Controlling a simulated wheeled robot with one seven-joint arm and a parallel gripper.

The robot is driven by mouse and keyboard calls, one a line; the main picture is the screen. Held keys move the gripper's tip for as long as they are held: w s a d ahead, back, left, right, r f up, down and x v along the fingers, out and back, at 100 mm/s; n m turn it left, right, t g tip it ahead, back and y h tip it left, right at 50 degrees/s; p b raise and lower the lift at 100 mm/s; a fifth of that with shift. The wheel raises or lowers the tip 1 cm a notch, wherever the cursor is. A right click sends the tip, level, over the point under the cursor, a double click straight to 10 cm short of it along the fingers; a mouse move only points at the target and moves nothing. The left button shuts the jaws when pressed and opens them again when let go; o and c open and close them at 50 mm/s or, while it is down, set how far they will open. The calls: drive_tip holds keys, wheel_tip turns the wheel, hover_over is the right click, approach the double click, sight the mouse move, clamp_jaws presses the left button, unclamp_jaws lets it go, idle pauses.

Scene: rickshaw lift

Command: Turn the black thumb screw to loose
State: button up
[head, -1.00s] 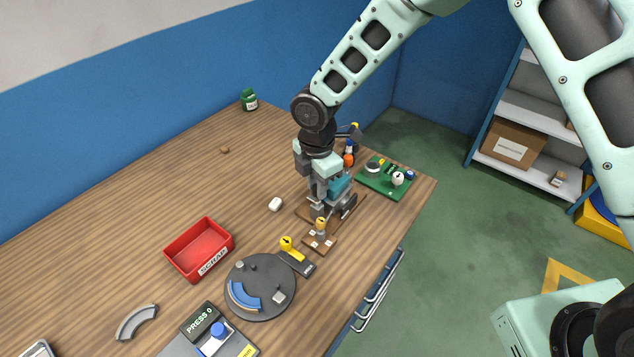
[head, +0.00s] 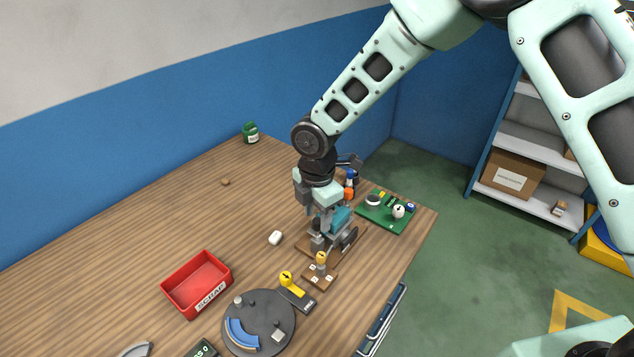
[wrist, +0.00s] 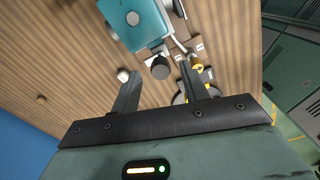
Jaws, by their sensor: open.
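The black thumb screw (wrist: 160,68) is a dark round knob beside the teal block (wrist: 137,20) in the wrist view. My gripper (wrist: 159,74) is open, with one finger on each side of the knob. I cannot tell whether either finger touches it. In the head view the teal block (head: 341,216) stands on a brown base, partly hidden by my gripper (head: 318,232). The thumb screw cannot be made out clearly there.
A yellow-topped post (head: 321,258) on a small brown plate stands close in front. A grey turntable (head: 262,310), a yellow-handled lever (head: 293,288) and a red scrap bin (head: 197,287) are nearer. A green board (head: 378,213) lies behind right. The left tabletop is mostly clear.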

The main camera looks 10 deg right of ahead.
sight(317, 221)
wheel_tip(317, 221, up, 16)
drive_tip(key=b, duration=0.2)
drive_tip(key=shift+b, duration=0.3)
drive_tip(key=shift+s, duration=0.1)
drive_tip(key=s+d+m, duration=0.3)
drive_tip(key=s+m, duration=0.5)
drive_tip(key=s, duration=0.5)
drive_tip(key=s+d+f+m, duration=0.1)
drive_tip(key=s+d+m, duration=0.3)
drive_tip(key=s+m, duration=0.4)
drive_tip(key=s, duration=0.6)
drive_tip(key=shift+d+y, duration=0.3)
drive_tip(key=shift+f, duration=0.1)
